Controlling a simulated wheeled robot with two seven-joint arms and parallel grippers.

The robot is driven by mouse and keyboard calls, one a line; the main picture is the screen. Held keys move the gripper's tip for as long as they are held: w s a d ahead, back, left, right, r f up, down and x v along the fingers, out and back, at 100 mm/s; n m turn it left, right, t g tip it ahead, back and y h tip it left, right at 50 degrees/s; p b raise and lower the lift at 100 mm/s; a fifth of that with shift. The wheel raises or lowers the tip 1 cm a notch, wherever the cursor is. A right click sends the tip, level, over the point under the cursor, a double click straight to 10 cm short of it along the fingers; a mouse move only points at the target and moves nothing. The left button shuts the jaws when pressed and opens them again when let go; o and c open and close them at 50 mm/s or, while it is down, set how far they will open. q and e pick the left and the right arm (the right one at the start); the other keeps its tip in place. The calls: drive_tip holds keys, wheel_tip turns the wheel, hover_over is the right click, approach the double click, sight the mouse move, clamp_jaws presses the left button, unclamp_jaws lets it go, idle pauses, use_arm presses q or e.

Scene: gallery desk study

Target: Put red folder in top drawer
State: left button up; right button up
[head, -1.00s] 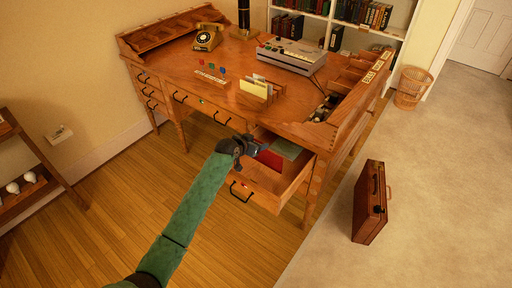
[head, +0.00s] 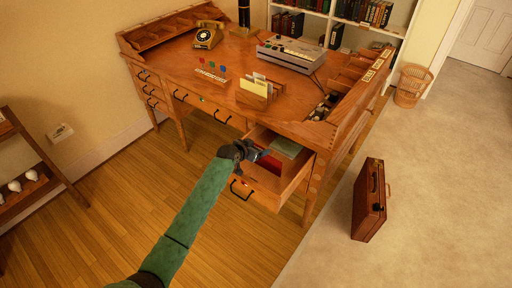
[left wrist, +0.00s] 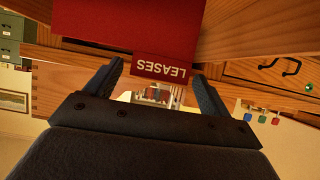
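The red folder (head: 268,164) is inside the open drawer (head: 262,196) at the right front of the desk. In the left wrist view the red folder (left wrist: 130,25) fills the upper middle, and its tab reads "LEASES" upside down. My left gripper (head: 259,153) is at the drawer opening, beside the folder and partly covering it in the head view. In the left wrist view its fingers (left wrist: 158,92) are spread apart, with the tab between them and gaps showing at the sides. My right gripper is not in view.
A green folder (head: 286,147) is at the back of the same drawer. The desk top holds a card holder (head: 256,90), a grey machine (head: 290,54) and a telephone (head: 208,35). A brown briefcase (head: 369,200) stands on the carpet at right. The wooden floor in front is clear.

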use_arm(q)
drive_tip(key=shift+r, duration=0.1)
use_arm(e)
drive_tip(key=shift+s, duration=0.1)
use_arm(q)
drive_tip(key=shift+s+a, duration=0.1)
drive_tip(key=shift+s+a+r, duration=0.2)
drive_tip(key=shift+s+a, duration=0.1)
drive_tip(key=shift+s, duration=0.1)
drive_tip(key=shift+s+a+r+b, duration=0.3)
drive_tip(key=shift+s+a+b, duration=0.05)
drive_tip(key=shift+s, duration=0.15)
drive_tip(key=b+v, duration=0.1)
drive_tip(key=v, duration=0.8)
drive_tip(key=shift+r+b, duration=0.2)
drive_tip(key=shift+b, duration=0.2)
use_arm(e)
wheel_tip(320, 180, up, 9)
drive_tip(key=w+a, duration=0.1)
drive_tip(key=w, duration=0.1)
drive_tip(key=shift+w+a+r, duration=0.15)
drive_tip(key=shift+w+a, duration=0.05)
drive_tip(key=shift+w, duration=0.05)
use_arm(q)
drive_tip(key=shift+s, duration=0.15)
